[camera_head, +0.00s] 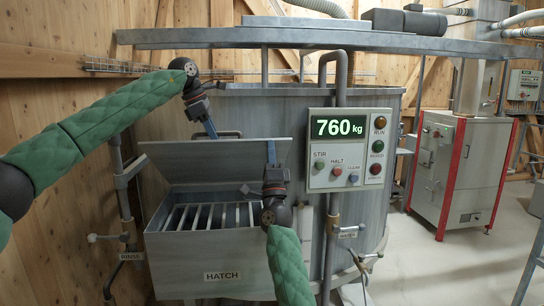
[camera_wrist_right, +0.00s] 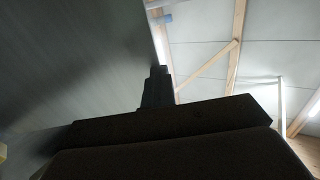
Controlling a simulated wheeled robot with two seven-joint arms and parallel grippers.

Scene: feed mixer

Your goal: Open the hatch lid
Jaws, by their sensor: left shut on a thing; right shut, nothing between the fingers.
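The hatch box (camera_head: 222,262), labelled HATCH, is on the front of the grey mixer tank. Its grey lid (camera_head: 205,160) stands raised and tilted back, and the barred grate (camera_head: 205,215) shows below it. My left gripper (camera_head: 212,132) is at the lid's upper edge, shut on the dark lid handle (camera_head: 230,134). My right gripper (camera_head: 271,150) is shut and empty, pointing up at the lid's right end. In the right wrist view its fingers (camera_wrist_right: 157,88) are beside a large grey surface, seemingly the lid (camera_wrist_right: 75,60). Whether they touch it cannot be told.
A control panel (camera_head: 347,150) reading 760 kg, with several buttons, is close to the right of my right gripper. A vertical pipe (camera_head: 333,215) runs below it. A metal rail (camera_head: 300,38) crosses above. A grey cabinet with red edges (camera_head: 455,170) stands at the right.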

